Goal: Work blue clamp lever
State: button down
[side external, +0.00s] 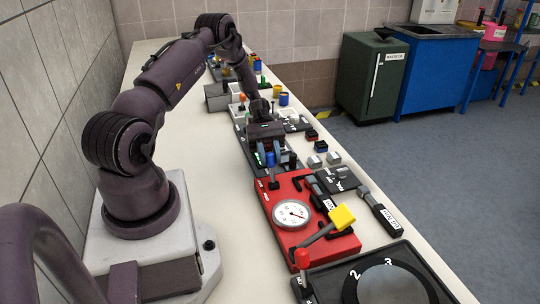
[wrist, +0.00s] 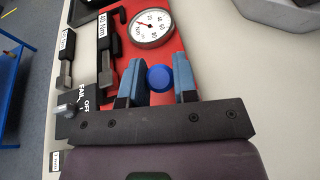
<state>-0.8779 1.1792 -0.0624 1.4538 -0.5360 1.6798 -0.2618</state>
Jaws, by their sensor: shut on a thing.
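The blue clamp lever's round blue knob (side external: 270,159) stands on a dark stem at the far left corner of the red unit (side external: 352,244). My gripper (side external: 268,156) comes down over it from behind, with one blue finger pad on each side. In the wrist view the blue knob (wrist: 158,78) sits between the two blue fingers of my gripper (wrist: 159,82). The gripper is shut on the lever. The stem below the knob is hidden in the wrist view. A round white dial gauge (side external: 292,213) is on the red unit.
A yellow-handled lever (side external: 342,217) rises from the unit's near side. A red-knobbed lever (side external: 302,259) stands in the foreground. Black torque tools (side external: 381,214) lie to the right. Small blocks (side external: 333,157) stand beside the gripper. The bench left of the unit is clear.

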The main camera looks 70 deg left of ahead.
jog(key=shift+s+a, duration=0.1)
jog(key=shift+a, duration=0.05)
jog(key=c, duration=0.9)
grip_release()
jog(key=v, duration=0.7)
jog(key=shift+a, duration=0.2)
